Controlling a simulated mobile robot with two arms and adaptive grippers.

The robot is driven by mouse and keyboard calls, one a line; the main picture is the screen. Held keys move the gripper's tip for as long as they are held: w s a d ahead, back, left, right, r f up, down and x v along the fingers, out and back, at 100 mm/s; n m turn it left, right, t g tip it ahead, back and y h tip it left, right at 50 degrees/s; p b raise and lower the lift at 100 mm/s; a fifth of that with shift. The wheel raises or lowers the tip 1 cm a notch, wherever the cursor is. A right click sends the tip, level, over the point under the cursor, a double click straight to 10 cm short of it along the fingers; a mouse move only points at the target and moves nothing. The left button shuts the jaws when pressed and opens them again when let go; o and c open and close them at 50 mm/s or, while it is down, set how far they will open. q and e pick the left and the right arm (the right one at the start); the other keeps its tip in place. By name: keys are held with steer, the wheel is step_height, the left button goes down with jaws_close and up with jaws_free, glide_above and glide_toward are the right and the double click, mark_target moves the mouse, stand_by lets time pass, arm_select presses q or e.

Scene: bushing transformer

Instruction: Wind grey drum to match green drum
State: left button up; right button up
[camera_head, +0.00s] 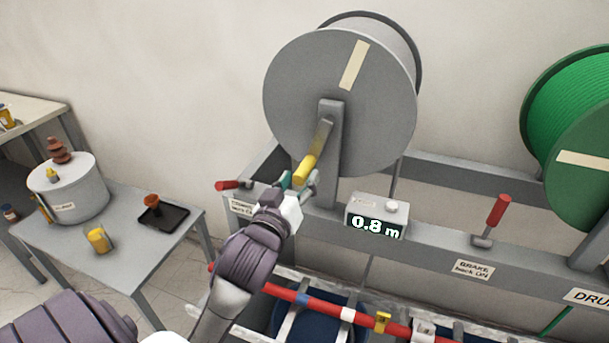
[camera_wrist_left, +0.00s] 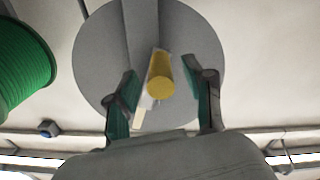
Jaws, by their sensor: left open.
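The grey drum (camera_head: 305,90) stands on the rack in the head view, with a cream strip on its face near the top. Its crank has a yellow handle (camera_head: 306,169) pointing down and left. My left gripper (camera_head: 299,181) is open at the handle's lower end. In the left wrist view the yellow handle (camera_wrist_left: 160,76) lies between the two open green-padded fingers, apart from both. The green drum (camera_head: 585,145) is at the right edge, with a cream strip on its face. A counter box (camera_head: 376,216) between them reads 0.8 m. My right gripper is not in view.
A red brake lever (camera_head: 493,217) stands up on the rack by a label "BRAKE back ON". Another red-handled lever (camera_head: 228,185) lies low at the rack's left end. A grey side table (camera_head: 125,253) with a pot and small items stands at left.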

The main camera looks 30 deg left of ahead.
mark_target(304, 171)
arm_select(q)
steer(key=shift+p+x, duration=0.3)
steer(key=shift+x, duration=1.4)
steer(key=shift+r, duration=0.1)
jaws_close()
